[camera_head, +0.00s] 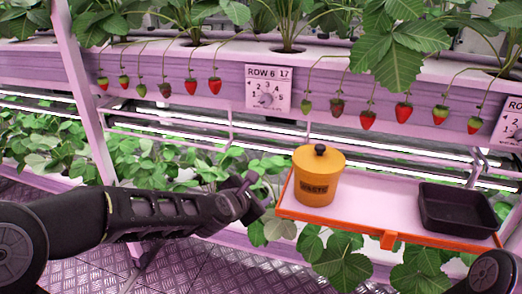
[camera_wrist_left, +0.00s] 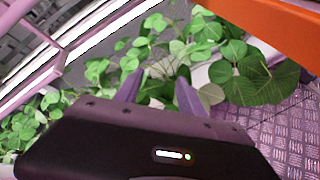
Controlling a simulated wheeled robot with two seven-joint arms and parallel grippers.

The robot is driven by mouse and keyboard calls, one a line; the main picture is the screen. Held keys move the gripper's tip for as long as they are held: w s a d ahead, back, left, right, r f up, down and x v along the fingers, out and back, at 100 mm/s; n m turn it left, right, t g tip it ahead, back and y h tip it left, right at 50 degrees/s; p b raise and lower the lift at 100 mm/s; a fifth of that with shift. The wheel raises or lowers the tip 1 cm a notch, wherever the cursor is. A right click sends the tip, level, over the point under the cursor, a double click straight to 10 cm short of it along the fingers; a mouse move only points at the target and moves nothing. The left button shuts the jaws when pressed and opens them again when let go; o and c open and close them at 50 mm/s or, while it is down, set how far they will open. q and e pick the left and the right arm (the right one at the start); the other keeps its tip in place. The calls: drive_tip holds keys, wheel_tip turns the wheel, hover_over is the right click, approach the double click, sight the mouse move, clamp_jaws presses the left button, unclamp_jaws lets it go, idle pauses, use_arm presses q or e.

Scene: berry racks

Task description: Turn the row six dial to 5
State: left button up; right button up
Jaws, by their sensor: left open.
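The row six dial (camera_head: 267,99) is a small round knob on a white plate marked "ROW 6 17" on the upper rack's front rail. Numbers ring it; its pointer is too small to read. My left gripper (camera_head: 259,189) is open and empty, below the dial and apart from it, left of the orange-edged tray. In the left wrist view its two fingers (camera_wrist_left: 159,93) stand apart with leaves behind them, and the dial is not seen there. My right gripper is out of view.
An orange lidded waste pot (camera_head: 317,178) and a black bin (camera_head: 456,208) stand on the tray (camera_head: 372,190). Strawberries (camera_head: 368,119) hang along the rail on both sides of the plate. Another dial plate (camera_head: 510,123) is at the right edge. Leafy plants (camera_head: 150,165) fill the lower rack.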

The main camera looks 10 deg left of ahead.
use_arm(q)
wheel_tip(320, 180, up, 8)
drive_tip(key=w+n+t+b, duration=0.1)
drive_tip(key=n+t+b, duration=0.1)
drive_tip(key=n, duration=0.2)
drive_tip(key=n+t+y+b, duration=0.1)
drive_tip(key=n+t+b, duration=0.1)
drive_tip(key=n+t, duration=0.25)
approach(265, 102)
drive_tip(key=r, duration=0.1)
drive_tip(key=shift+w+n+g, duration=0.2)
drive_tip(key=shift+n+g, duration=0.25)
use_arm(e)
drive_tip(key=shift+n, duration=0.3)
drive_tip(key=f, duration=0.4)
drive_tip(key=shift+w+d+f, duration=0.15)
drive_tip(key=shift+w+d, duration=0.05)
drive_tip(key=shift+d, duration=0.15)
use_arm(q)
drive_tip(key=shift+w, duration=0.1)
drive_tip(key=w, duration=0.2)
drive_tip(key=w+p, duration=0.1)
drive_tip(key=w, duration=0.4)
drive_tip(key=shift+w+d+p, duration=0.3)
drive_tip(key=shift+w+p, duration=0.05)
drive_tip(key=shift+p, duration=0.05)
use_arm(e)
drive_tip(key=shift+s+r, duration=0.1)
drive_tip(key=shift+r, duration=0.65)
